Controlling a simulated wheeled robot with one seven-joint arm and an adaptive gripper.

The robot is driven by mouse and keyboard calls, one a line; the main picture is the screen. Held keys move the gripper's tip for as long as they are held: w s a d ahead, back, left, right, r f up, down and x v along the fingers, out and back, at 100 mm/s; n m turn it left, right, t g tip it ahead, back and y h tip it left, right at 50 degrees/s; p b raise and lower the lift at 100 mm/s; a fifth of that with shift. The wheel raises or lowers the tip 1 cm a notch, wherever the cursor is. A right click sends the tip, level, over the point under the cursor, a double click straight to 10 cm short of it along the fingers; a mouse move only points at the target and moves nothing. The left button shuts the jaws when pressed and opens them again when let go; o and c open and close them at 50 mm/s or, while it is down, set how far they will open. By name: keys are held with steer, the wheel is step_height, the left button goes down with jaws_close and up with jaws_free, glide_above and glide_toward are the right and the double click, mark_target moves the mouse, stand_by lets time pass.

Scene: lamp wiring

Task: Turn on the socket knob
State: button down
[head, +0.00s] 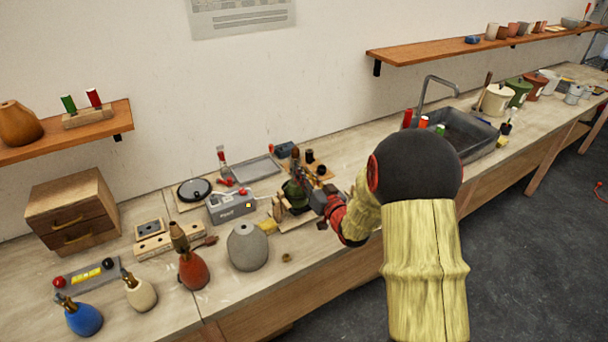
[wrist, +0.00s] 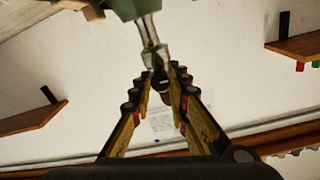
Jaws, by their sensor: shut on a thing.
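A green lamp base (head: 296,193) stands on the workbench in the middle of the head view, partly hidden by my gripper (head: 318,198). In the wrist view, which looks upside down, the green base (wrist: 135,8) is at the top edge, with the metal socket stem (wrist: 150,35) leading from it to between my fingers. My gripper (wrist: 161,85) is shut on the small dark socket knob (wrist: 160,80) at the fingertips. The fingers hide part of the knob, and its turned position cannot be made out.
A grey box (head: 230,207) and a grey vase-shaped base (head: 247,247) stand left of the green lamp. Red (head: 193,268), cream (head: 140,292) and blue (head: 83,316) lamp bases stand farther left. A sink (head: 455,135) is at the right. The bench's front edge is close.

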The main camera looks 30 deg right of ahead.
steer(key=shift+m, duration=0.3)
steer(key=m+p, duration=0.4)
steer(key=m, duration=1.2)
steer(key=shift+f+m, duration=0.1)
steer(key=shift+m, duration=0.2)
steer(key=shift+m+p, duration=0.3)
steer(key=c, duration=1.7)
jaws_free()
steer(key=s, duration=1.2)
